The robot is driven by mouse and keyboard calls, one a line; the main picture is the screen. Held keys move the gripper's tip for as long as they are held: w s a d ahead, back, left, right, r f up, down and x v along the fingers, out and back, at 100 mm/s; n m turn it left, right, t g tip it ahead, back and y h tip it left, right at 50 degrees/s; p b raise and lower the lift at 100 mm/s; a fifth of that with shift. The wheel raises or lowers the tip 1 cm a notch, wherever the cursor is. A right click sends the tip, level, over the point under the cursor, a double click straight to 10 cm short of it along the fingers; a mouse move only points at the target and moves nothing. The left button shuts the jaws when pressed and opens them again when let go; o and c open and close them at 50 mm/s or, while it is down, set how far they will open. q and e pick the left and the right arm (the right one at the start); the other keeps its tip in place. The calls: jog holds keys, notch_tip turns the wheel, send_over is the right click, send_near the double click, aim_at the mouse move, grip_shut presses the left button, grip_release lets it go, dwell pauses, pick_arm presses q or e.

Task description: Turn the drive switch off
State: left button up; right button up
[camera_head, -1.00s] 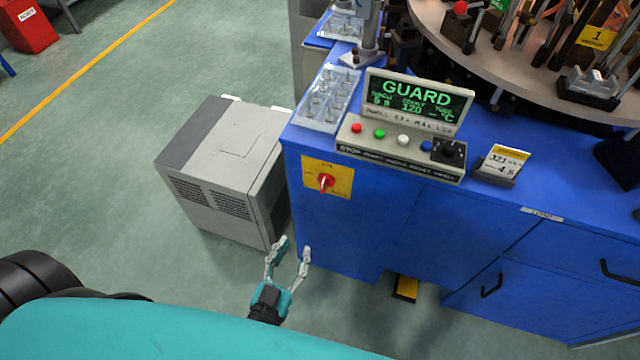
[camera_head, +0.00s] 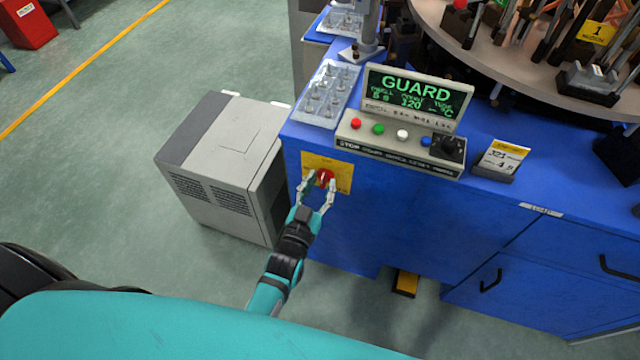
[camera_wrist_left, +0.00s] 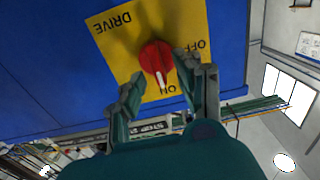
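The drive switch is a red rotary knob (camera_head: 325,177) on a yellow plate (camera_head: 342,181) on the front of the blue cabinet. In the left wrist view the knob (camera_wrist_left: 156,57) has a white pointer line directed at ON, and the plate (camera_wrist_left: 112,50) reads DRIVE, OFF and ON upside down. My left gripper (camera_head: 316,186) is open, its fingers on both sides of the knob in the head view. In the left wrist view the fingertips (camera_wrist_left: 168,82) are just short of the knob or beside it; contact cannot be told. My right gripper is not in view.
A control box (camera_head: 400,143) with buttons and a GUARD display (camera_head: 416,93) stands on the blue cabinet top (camera_head: 500,222). A grey unit (camera_head: 225,160) stands on the floor at the left. A round turntable (camera_head: 500,62) is at the upper right.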

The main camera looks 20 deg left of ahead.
pick_arm(q)
grip_shut()
dwell(0.3)
dwell(0.3)
jog(key=n, duration=0.4)
jog(key=n+p, duration=0.1)
jog(key=n, duration=0.3)
jog(key=a+n, duration=0.1)
jog(key=n, duration=0.3)
jog(key=shift+w+f+p, duration=0.1)
jog(key=shift+f+p, duration=0.2)
jog(key=shift+f, duration=0.05)
jog(key=n, duration=0.2)
jog(key=n+b, duration=0.1)
jog(key=n, duration=0.2)
jog(key=shift+a+f+n+b, duration=0.1)
jog(key=shift+f+n+b, duration=0.2)
jog(key=shift+n, duration=0.1)
